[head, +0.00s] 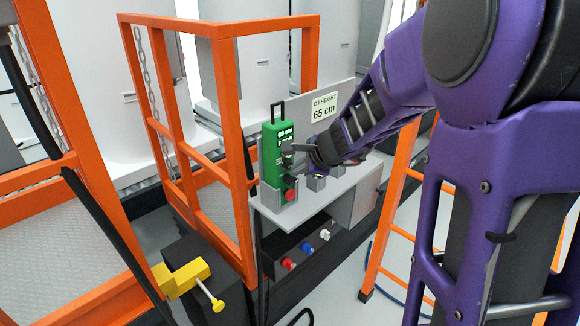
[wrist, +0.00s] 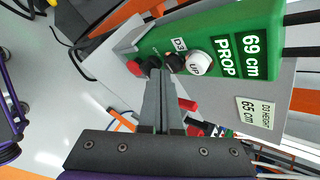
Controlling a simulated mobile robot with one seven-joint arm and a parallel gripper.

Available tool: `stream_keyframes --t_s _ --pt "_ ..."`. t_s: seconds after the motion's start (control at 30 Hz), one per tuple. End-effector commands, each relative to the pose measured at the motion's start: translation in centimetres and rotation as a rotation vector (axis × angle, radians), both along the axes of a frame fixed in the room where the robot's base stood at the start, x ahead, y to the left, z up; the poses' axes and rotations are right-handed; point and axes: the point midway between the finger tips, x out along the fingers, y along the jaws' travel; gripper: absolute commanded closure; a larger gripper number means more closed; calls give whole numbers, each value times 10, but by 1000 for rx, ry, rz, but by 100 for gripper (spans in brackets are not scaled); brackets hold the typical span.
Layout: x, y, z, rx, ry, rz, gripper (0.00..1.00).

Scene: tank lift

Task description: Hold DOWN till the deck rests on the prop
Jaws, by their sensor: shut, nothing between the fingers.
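The green control box (head: 273,155) stands upright in a grey holder on a shelf; in the wrist view (wrist: 235,50) it reads "PROP 69 cm". A white UP button (wrist: 199,63) and a black button (wrist: 175,62) sit side by side on it, with a red button (wrist: 134,67) farther left. My gripper (wrist: 157,76) is shut and empty, its tips close to the black buttons. Whether they touch or press one is unclear. In the head view my gripper (head: 296,153) is at the box's front. A yellow prop-like part (head: 182,278) shows at lower left; its contact with the deck is unclear.
A sign (head: 324,106) behind the box reads "D3 HEIGHT 65 cm". Orange railings (head: 235,130) stand left of the box. Blue, red and white connectors (head: 305,248) sit below the shelf (head: 310,208). An orange ladder (head: 398,185) stands at right.

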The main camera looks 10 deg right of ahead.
Motion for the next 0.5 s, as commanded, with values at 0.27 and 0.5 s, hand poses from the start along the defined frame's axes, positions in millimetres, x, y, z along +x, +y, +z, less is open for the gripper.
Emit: stream_keyframes --t_s 0.27,0.5 --pt "3 2 0 0 0 1 100" --pt "5 4 0 0 0 1 100"
